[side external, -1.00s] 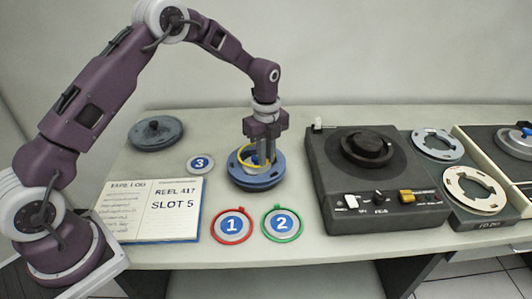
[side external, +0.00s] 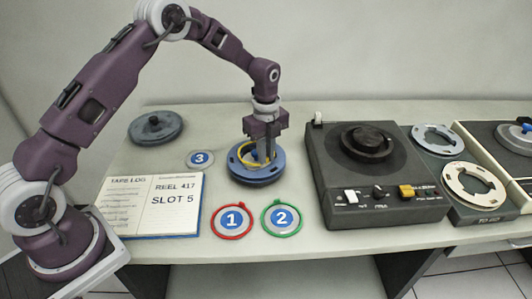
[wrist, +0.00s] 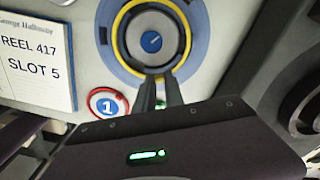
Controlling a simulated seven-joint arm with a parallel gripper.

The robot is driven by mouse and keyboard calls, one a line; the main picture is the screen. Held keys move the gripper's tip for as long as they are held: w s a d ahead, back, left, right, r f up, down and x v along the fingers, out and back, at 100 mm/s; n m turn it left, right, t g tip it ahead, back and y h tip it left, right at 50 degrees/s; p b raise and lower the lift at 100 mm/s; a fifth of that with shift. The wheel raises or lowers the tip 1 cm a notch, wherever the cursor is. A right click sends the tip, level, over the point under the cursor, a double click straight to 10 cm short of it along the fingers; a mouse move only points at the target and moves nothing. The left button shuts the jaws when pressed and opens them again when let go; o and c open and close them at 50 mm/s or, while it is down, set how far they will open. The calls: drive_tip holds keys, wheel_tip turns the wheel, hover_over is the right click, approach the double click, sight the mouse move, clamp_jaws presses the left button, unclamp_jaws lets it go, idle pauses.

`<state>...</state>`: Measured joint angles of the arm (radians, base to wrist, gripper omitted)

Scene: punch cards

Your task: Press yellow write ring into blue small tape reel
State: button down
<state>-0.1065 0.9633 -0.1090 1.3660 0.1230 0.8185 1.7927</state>
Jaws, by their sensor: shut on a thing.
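The blue small tape reel (side external: 258,177) lies flat at the middle of the table. The yellow write ring (side external: 247,153) is over its centre, around the hub. In the wrist view the ring (wrist: 115,40) looks nearly concentric with the hub, on the blue reel (wrist: 201,40). My gripper (side external: 261,158) points straight down over the reel, its fingers shut on the near edge of the ring, as the wrist view shows (wrist: 161,82). I cannot tell whether the ring is fully seated, as the fingers hide part of it.
A dark tape machine (side external: 375,190) stands close on the right. A red ring (side external: 217,226) and a green ring (side external: 267,221) lie in front. Disc 3 (side external: 199,158) has no ring. An open log book (side external: 150,205) is at left, with a grey reel (side external: 155,127) behind.

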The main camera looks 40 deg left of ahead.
drive_tip(key=shift+f, duration=0.95)
drive_tip(key=c, duration=1.3)
unclamp_jaws()
drive_tip(key=shift+c, duration=0.2)
drive_tip(key=shift+c, duration=0.5)
drive_tip(key=shift+c, duration=0.6)
drive_tip(key=shift+r, duration=4.05)
